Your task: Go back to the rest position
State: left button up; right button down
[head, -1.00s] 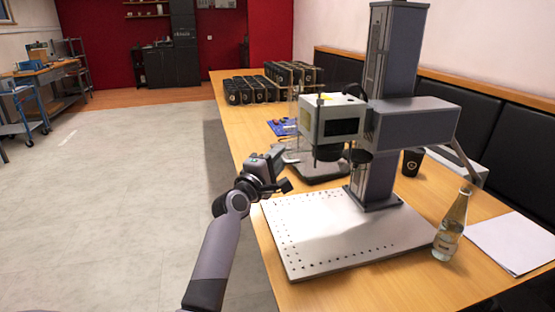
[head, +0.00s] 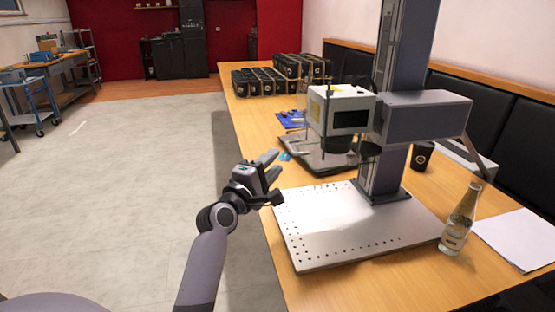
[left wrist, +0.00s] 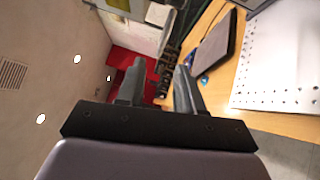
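My left gripper (head: 270,168) is at the left edge of the wooden table, just left of the laser marker's perforated base plate (head: 345,248). In the left wrist view its two fingers (left wrist: 158,88) stand apart with nothing between them, so it is open and empty. The laser marker (head: 400,118) stands on the table with its grey column and white head, and no object lies on its base plate. The plate also shows at the right of the left wrist view (left wrist: 290,65). My right gripper is not in view.
A black cup (head: 421,156) stands behind the column. A dark tray (head: 318,158) and several black boxes (head: 268,80) are farther back. The floor (head: 120,190) at left is clear.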

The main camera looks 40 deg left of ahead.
pick_arm(q)
jog(key=shift+s, duration=0.2)
dwell(0.4)
jog(key=s+d+f+m+g+h, duration=0.2)
jog(key=s+d+f+m+g, duration=0.2)
jog(key=s+d+f+m, duration=0.3)
jog(key=s+d+f+m+g+h, duration=0.2)
jog(key=s+d+f+m+g, duration=0.3)
jog(key=f, duration=0.4)
jog(key=s+d+f+m+g+y, duration=0.1)
jog(key=s+d+f+m+g, duration=0.25)
jog(key=s, duration=0.65)
jog(key=s+a+f+m+g+y, duration=0.1)
jog(key=s+f+m+g, duration=0.25)
jog(key=s+m, duration=0.5)
jog(key=w+d+f+n+t+h+p, duration=0.1)
jog(key=w+d+f+t+p, duration=0.1)
jog(key=f+t, duration=0.5)
jog(key=shift+w+d+h, duration=0.4)
jog(key=shift+w+d, duration=0.3)
jog(key=shift+w, duration=0.5)
